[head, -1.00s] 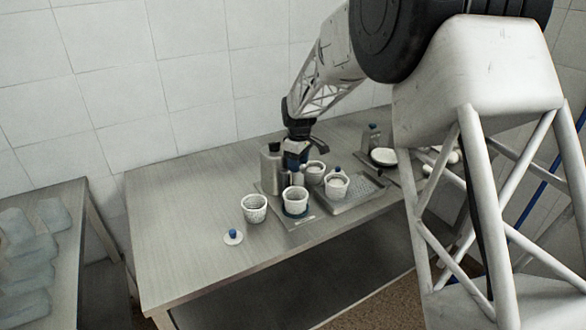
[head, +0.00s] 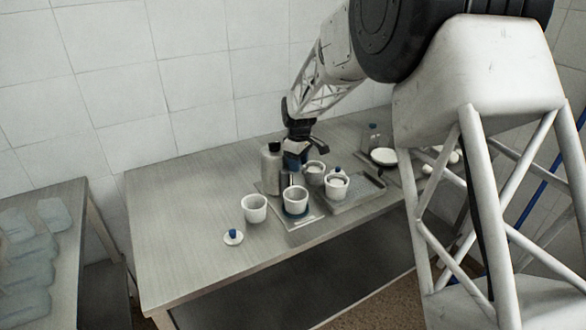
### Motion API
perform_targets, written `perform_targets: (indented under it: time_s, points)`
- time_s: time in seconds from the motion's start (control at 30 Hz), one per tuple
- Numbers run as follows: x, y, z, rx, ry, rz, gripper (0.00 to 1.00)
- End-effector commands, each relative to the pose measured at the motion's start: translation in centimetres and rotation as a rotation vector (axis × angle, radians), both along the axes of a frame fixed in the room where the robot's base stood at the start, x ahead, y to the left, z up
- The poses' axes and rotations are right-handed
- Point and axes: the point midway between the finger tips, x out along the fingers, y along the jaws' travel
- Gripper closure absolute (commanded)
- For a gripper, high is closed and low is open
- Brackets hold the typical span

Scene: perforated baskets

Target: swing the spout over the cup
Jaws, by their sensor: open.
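A white cup (head: 296,201) stands upright on a dark blue round base at the front of a grey plate (head: 304,222). A grey bottle-like container (head: 271,168) with a dark cap stands behind it to the left. My gripper (head: 294,160) points down just right of this container, behind the cup, and is open. A blue part and a dark upright piece show at its fingertips. I cannot pick out the spout clearly, nor tell whether the fingers touch anything.
Another white cup (head: 254,208) and a small white lid with a blue knob (head: 233,237) stand left on the metal table (head: 180,230). More cups (head: 337,185) stand by a grey tray (head: 357,196) on the right. The table's left part is clear.

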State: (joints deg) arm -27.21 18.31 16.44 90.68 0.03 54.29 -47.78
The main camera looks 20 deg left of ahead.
Motion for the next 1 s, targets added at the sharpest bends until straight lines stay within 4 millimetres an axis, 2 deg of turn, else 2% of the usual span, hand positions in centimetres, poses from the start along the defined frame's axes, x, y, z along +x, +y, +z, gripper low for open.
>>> perform_targets:
  time_s: [0.03,0.4,1.0]
  points:
    - [-0.4,-0.4,-1.0,-0.009,0.014,0.0,0.53]
    - [-1.4,-1.2,-1.2,-0.01,0.016,0.0,0.53]
    - [-1.8,-1.3,-1.4,-0.011,0.02,0.001,0.53]
